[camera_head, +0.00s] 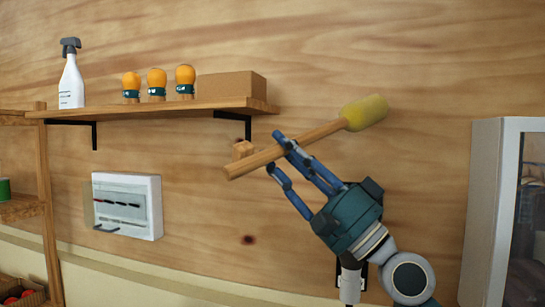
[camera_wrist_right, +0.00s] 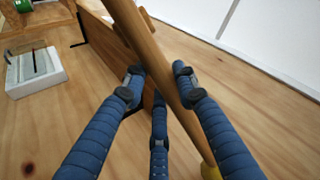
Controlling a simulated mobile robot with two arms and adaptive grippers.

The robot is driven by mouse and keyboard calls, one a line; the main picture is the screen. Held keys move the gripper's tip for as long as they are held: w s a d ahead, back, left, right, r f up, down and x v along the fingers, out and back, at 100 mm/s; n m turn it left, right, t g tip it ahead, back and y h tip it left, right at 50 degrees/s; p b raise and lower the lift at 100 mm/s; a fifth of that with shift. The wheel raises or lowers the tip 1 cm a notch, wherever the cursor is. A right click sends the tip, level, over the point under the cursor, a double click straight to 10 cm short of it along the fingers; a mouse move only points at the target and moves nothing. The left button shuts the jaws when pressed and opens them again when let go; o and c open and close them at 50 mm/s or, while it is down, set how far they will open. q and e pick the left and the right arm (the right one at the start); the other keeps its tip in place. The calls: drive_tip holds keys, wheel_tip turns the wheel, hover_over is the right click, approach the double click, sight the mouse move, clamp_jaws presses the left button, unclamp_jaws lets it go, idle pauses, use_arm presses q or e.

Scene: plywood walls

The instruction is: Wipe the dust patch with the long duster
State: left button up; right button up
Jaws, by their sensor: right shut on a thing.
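The long duster has a wooden handle (camera_head: 262,163) and a yellow head (camera_head: 364,113). In the head view it lies slanted across my right gripper (camera_head: 284,154), with the head up at the right. My right gripper is shut on the handle, and its blue fingers sit on either side of it. In the right wrist view the handle (camera_wrist_right: 144,40) runs between the fingers of the gripper (camera_wrist_right: 155,85), and a bit of the yellow head (camera_wrist_right: 210,171) shows at the bottom. I cannot make out a dust patch. My left gripper is not in view.
A wooden shelf (camera_head: 150,112) holds a spray bottle (camera_head: 71,82), three orange-topped items (camera_head: 157,82) and a box (camera_head: 230,86). A small wooden block (camera_head: 242,149) is beside the handle. A white panel box (camera_head: 127,206) hangs below. A cabinet (camera_head: 487,210) stands right.

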drive_tip(key=shift+s+d+b, duration=1.2)
drive_tip(key=shift+d+b, duration=0.45)
drive_tip(key=shift+d, duration=2.75)
drive_tip(key=shift+w+a+p, duration=0.25)
drive_tip(key=shift+w+a, duration=0.3)
drive_tip(key=shift+a, duration=1.25)
drive_tip(key=shift+w+a+p, duration=0.25)
drive_tip(key=shift+w+a, duration=0.25)
drive_tip(key=shift+a, duration=1.25)
drive_tip(key=shift+w+a+p, duration=0.25)
drive_tip(key=shift+w+a, duration=0.3)
drive_tip(key=shift+a, duration=1.25)
drive_tip(key=shift+d, duration=0.1)
drive_tip(key=shift+s+r, duration=0.1)
